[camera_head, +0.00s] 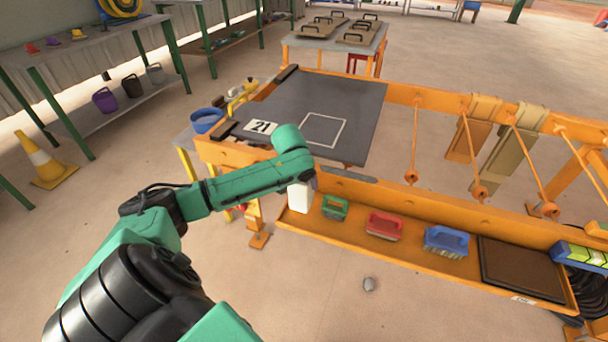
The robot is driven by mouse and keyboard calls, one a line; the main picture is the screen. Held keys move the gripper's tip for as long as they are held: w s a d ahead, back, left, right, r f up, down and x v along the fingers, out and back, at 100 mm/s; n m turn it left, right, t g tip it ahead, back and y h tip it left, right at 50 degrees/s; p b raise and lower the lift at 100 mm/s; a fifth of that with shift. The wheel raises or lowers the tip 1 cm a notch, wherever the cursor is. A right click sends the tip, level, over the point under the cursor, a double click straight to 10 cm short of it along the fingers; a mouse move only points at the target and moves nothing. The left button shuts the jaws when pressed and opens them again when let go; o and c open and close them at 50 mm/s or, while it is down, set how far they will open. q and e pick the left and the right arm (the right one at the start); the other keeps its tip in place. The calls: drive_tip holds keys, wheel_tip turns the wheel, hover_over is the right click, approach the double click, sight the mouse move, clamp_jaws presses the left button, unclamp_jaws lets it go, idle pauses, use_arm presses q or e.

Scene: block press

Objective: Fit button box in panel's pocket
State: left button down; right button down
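A dark grey panel (278,103) lies on the orange frame, with a white square outline (323,129) and a white label reading 21 (261,127). I cannot tell whether the outline is a pocket. No thing is clearly recognisable as the button box; green (335,207), red (384,226) and blue (446,241) handled pieces stand in the orange tray. My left arm reaches in from the left to the panel's near edge. A white part at its end, by my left gripper (301,197), points down at the tray's left end; its fingers cannot be made out. My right gripper is out of view.
The orange tray (400,250) runs along the frame's near side, with a dark brown flat piece (520,268) at its right. Ropes and straps (470,130) hang right of the panel. A blue bowl (206,120) stands left. The near floor is mostly clear.

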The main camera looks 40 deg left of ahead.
use_arm(q)
wheel_tip(320, 180, down, 5)
drive_tip(key=shift+f+b, duration=0.1)
drive_tip(key=shift+b, duration=0.3)
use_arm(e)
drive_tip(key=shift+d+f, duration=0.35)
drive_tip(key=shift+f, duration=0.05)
use_arm(q)
unclamp_jaws()
